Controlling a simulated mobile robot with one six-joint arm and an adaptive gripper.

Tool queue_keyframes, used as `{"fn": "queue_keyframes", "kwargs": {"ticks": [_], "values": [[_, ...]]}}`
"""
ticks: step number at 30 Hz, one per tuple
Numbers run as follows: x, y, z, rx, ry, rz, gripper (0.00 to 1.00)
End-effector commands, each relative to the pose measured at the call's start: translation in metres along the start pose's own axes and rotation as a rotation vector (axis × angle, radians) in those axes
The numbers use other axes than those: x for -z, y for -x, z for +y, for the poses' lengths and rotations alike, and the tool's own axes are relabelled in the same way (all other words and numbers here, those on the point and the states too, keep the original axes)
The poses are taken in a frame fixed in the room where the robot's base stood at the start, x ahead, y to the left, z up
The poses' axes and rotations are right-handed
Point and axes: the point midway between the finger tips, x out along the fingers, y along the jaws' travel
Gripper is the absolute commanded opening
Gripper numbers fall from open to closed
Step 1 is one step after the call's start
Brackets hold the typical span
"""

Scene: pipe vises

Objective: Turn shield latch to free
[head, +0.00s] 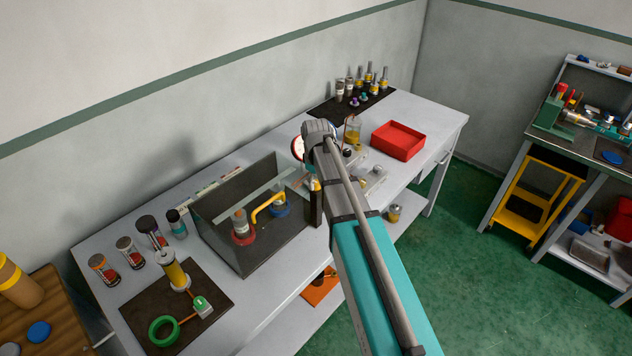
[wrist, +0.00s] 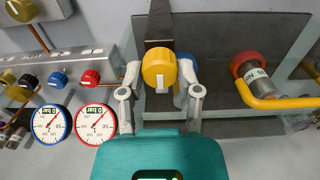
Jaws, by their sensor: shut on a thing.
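A yellow round knob (wrist: 158,68) with a white pointer mark shows in the wrist view, at the edge of the dark shield box; I take it for the shield latch. My gripper (wrist: 160,85) has a finger on each side of the knob and is shut on it. The white mark points roughly straight down in that view. The shield box (head: 216,241) stands mid-bench in the head view, with clear panels and a yellow handle (head: 262,205). In the head view my arm hides most of my gripper and the latch.
Two gauges, blue (wrist: 49,124) and red (wrist: 95,124), sit left of my gripper, near small coloured knobs and copper pipes. A red-collared cylinder (wrist: 247,66) is inside the shield. A red tray (head: 398,141) lies farther along the bench. A dark mat (head: 143,312) holds parts at the near end.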

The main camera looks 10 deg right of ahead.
Motion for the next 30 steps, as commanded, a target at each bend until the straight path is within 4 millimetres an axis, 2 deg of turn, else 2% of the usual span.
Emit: {"fn": "queue_keyframes", "kwargs": {"ticks": [1,3,17,30], "values": [[-0.0001,-0.0001,-0.0003,0.001,0.000,0.000,0.12],[-0.0001,-0.0001,-0.0004,0.001,0.000,0.000,0.00],[-0.0002,-0.0002,-0.0007,0.002,-0.069,0.000,0.00],[-0.0004,-0.0003,-0.0010,0.002,-0.384,-0.001,0.00]]}}
